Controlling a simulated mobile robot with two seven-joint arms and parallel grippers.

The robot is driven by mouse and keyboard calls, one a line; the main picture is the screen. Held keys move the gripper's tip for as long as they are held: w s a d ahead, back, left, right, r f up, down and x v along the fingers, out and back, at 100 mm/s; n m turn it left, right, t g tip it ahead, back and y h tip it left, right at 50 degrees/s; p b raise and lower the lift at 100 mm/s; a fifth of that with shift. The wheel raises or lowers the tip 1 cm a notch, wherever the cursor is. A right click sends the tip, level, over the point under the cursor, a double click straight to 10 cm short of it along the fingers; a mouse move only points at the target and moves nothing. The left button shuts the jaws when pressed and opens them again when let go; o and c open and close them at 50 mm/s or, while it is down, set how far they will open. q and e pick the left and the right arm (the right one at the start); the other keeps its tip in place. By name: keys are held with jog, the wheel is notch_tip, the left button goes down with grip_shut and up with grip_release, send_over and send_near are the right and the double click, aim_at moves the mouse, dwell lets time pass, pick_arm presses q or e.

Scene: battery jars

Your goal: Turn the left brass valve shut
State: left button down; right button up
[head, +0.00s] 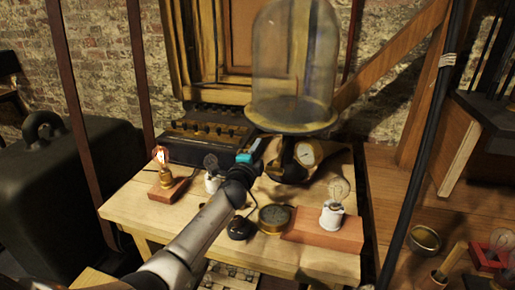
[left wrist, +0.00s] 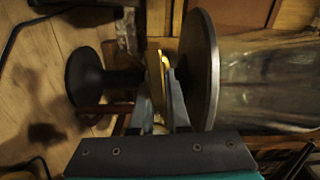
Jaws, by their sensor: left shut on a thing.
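My left gripper (head: 262,148) reaches in from the lower left to just under the bell jar's plate, left of the gauge. In the left wrist view its two fingers (left wrist: 162,92) are shut on a narrow yellow brass piece, the left brass valve (left wrist: 156,78). The valve lies between the round plate (left wrist: 204,70) and a dark round foot (left wrist: 92,80). In the head view I cannot make out the valve behind the gripper. The glass bell jar (head: 295,55) stands on its round plate (head: 292,118). My right gripper is not in view.
A pressure gauge (head: 305,153) sits right of my gripper. On the wooden table (head: 130,205) stand a lamp on a wooden block (head: 166,185), a small bulb (head: 211,165), a brass dial (head: 274,215) and a bulb in a white socket (head: 335,205). A dark battery box (head: 195,145) is behind.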

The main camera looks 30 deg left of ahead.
pick_arm(q)
jog(key=c, duration=0.9)
grip_release()
jog(key=p+v, duration=0.2)
jog(key=v, duration=1.3)
jog(key=shift+s, duration=0.15)
